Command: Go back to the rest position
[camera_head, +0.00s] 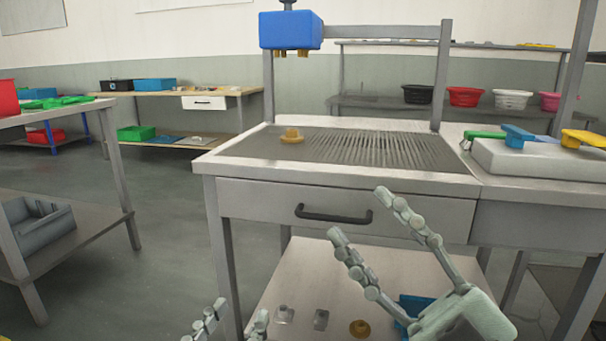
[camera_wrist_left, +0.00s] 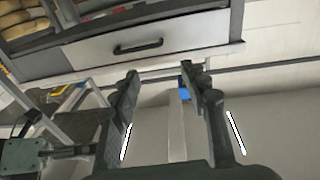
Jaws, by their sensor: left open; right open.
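My left gripper (camera_head: 240,312) shows only by its fingers at the bottom edge of the head view, left of the lower shelf's middle. Its fingers are apart with nothing between them; the left wrist view also shows this gripper (camera_wrist_left: 160,74) open and empty. My right gripper (camera_head: 359,212) is large in the head view, in front of the workbench drawer (camera_head: 410,212). Its two fingers are spread wide, pointing up and left, and hold nothing. From this view I cannot tell its distance to the drawer. The rest of both arms is out of view.
A workbench (camera_head: 240,167) with a ribbed top stands ahead, bearing a yellow part (camera_head: 291,137). A blue head (camera_head: 290,30) hangs above. Its lower shelf (camera_head: 290,270) holds small parts and a blue item (camera_head: 412,306). Open floor (camera_head: 165,240) lies to the left.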

